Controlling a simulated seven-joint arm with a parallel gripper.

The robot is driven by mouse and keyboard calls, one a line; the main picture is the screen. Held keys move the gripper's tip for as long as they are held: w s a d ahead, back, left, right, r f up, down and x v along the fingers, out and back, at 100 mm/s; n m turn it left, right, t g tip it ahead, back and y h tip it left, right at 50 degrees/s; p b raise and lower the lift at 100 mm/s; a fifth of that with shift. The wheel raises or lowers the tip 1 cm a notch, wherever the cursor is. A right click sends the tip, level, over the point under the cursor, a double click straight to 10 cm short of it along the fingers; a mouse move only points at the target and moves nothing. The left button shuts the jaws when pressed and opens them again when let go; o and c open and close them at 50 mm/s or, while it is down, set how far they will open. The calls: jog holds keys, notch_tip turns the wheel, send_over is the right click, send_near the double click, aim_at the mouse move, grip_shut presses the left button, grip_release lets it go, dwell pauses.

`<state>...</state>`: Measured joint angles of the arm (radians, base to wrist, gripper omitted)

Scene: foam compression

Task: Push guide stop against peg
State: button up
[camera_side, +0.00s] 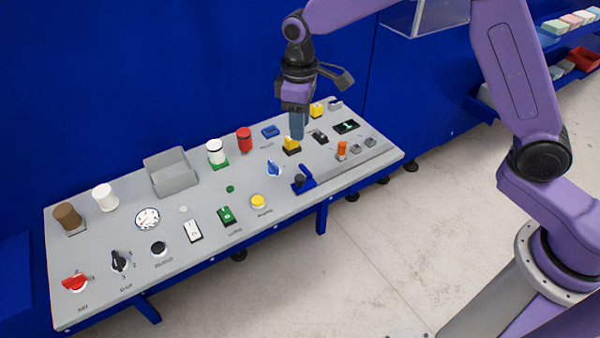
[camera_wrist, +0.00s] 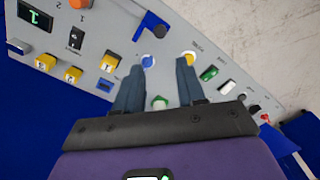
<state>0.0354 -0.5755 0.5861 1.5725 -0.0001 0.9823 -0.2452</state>
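A blue angled piece (camera_side: 305,179), which looks like the guide stop, sits at the panel's front edge at the left end of a grey rail. It also shows in the wrist view (camera_wrist: 153,24), above the fingertips. An orange upright part (camera_side: 341,149), possibly the peg, stands to its right, apart from it; an orange part (camera_wrist: 80,3) is at the top edge of the wrist view. My gripper (camera_side: 298,136) is above the panel, behind the blue piece. In the wrist view my gripper (camera_wrist: 160,64) has its two fingers apart with nothing between them, and touches neither part.
The grey panel (camera_side: 120,265) carries many controls. A blue knob (camera_side: 273,168), yellow button (camera_side: 258,201) and yellow switch (camera_side: 291,145) are near my gripper. A blue wall is behind.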

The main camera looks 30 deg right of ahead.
aim_at(300, 177)
notch_tip(300, 177, down, 16)
jog(key=shift+r, duration=0.1)
dwell(0.4)
